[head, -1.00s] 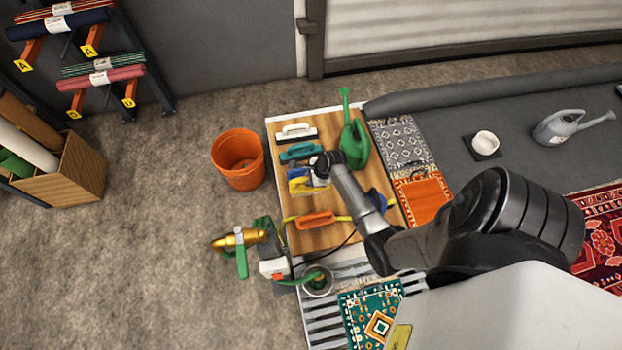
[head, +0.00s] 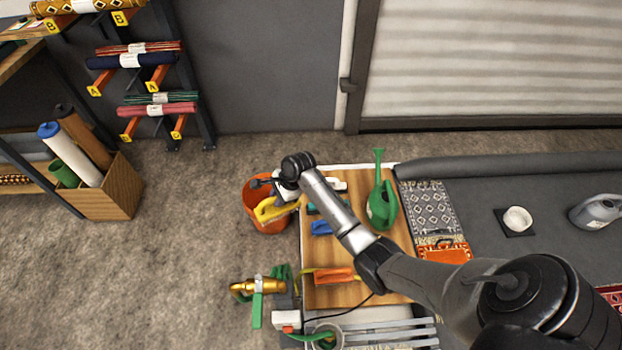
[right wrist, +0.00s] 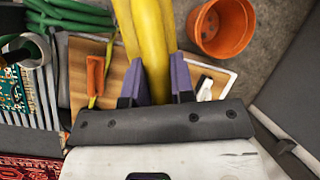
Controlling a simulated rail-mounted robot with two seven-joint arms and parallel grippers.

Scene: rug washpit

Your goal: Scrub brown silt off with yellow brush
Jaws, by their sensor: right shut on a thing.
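My right gripper (head: 276,190) is shut on the yellow brush (head: 277,208) and holds it up at the left edge of the wooden board (head: 345,293). In the head view the brush overlaps the orange bucket (head: 258,193); I cannot tell whether they touch. In the right wrist view the brush's yellow body (right wrist: 155,45) sits between the purple fingers (right wrist: 157,88), and its far end runs out of frame. I cannot make out brown silt. My left gripper is not in view.
A green watering can (head: 382,206), a blue tool (head: 322,228) and an orange-handled tool (head: 330,275) are on the board. A brass-coloured nozzle (head: 252,287) is at the front left. Floor left of the bucket is clear.

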